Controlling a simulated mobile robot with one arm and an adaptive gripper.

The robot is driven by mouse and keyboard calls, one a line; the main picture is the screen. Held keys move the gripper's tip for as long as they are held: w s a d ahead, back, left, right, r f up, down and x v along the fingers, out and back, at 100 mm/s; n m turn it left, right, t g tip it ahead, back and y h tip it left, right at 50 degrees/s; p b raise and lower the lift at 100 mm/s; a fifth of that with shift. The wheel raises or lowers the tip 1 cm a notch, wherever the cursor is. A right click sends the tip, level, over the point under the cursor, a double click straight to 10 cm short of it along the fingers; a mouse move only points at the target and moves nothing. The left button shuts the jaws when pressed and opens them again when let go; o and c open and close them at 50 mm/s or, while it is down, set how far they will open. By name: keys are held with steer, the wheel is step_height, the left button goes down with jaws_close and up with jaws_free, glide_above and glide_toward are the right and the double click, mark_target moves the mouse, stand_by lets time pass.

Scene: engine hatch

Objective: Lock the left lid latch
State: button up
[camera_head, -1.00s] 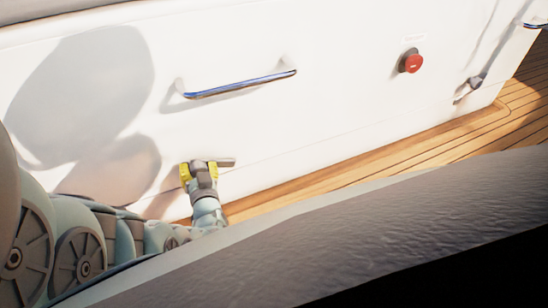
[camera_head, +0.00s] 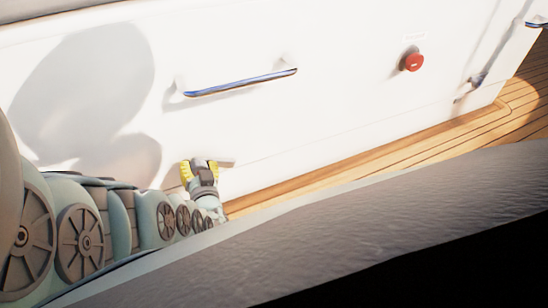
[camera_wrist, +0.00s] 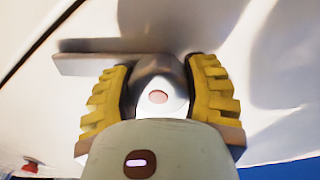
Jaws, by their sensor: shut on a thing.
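The left lid latch, a grey metal piece with a flat lever (camera_head: 227,165), is low on the white hatch panel. Its lever points right in the head view. In the wrist view, the rounded latch body (camera_wrist: 160,70) sits between my yellow finger pads, and the lever (camera_wrist: 95,62) sticks out to the left. My gripper (camera_head: 199,170) is shut on the latch body; it also shows in the wrist view (camera_wrist: 160,98). The fingers and palm hide part of the latch body in the head view.
A handle bar (camera_head: 240,84) is on the panel above my gripper. A red button (camera_head: 411,62) and another latch (camera_head: 472,84) are to the right. The wooden deck (camera_head: 340,165) runs below the panel. The panel around the latch is clear.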

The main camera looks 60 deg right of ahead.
steer(key=shift+r+m, duration=0.15)
steer(key=shift+m, duration=0.75)
steer(key=m, duration=0.5)
steer(key=shift+y, duration=0.3)
steer(key=shift+d+m+b, duration=0.1)
steer(key=shift+m+b, duration=0.55)
steer(key=shift+m, duration=1.75)
steer(key=o, duration=1.2)
